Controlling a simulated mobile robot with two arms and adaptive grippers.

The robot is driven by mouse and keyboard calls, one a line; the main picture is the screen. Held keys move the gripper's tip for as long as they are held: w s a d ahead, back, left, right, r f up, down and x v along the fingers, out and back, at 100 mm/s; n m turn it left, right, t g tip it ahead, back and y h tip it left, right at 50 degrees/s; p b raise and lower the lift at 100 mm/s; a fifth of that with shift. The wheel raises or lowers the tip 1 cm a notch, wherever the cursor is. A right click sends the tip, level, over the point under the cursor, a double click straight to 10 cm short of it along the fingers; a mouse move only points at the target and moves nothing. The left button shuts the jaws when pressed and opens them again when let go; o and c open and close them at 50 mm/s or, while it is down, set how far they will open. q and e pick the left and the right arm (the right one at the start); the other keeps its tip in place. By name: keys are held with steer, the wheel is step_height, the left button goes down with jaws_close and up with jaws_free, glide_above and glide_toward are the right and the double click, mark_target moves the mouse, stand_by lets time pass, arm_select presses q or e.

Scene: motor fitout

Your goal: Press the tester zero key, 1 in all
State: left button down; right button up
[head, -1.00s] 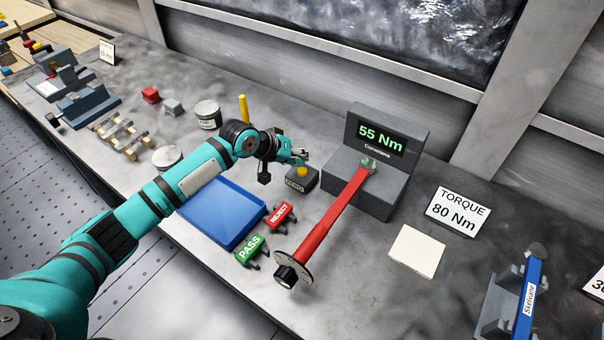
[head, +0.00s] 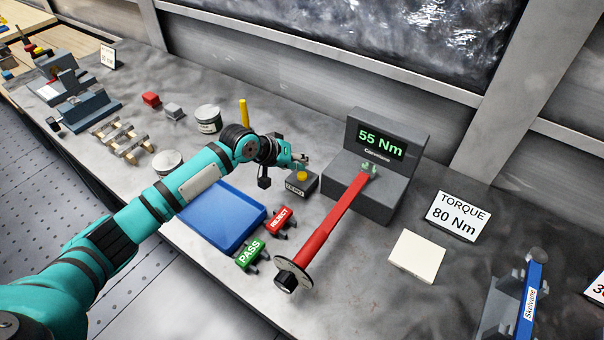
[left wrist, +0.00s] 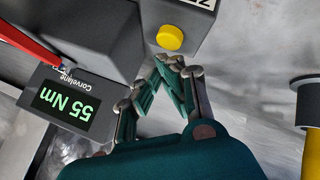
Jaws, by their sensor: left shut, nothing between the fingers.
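The zero key is a yellow round button (head: 301,175) on a small dark grey box (head: 299,187) labelled ZERO. In the left wrist view the button (left wrist: 169,37) shows whole, just beyond my fingertips. My left gripper (head: 302,159) is shut and empty, close above and behind the button in the head view. Its closed fingers (left wrist: 172,62) point at the button's near side in the wrist view; a small gap seems to lie between them. The grey tester (head: 395,185) reads 55 Nm, and its display also shows in the wrist view (left wrist: 65,105). My right gripper is not in view.
A red-handled wrench (head: 333,222) reaches from the tester toward the front. A blue tray (head: 222,213), a REJECT stamp (head: 281,220) and a PASS stamp (head: 250,252) lie front left. A yellow upright rod (head: 243,113) stands behind my wrist. A white pad (head: 416,256) lies right.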

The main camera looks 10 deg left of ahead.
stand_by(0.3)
arm_select(q)
steer(key=shift+f, duration=0.1)
steer(key=shift+f, duration=0.35)
steer(key=shift+f, duration=0.55)
stand_by(0.6)
steer(key=shift+r, duration=0.1)
steer(key=shift+r+p, duration=0.85)
steer(key=shift+r, duration=0.1)
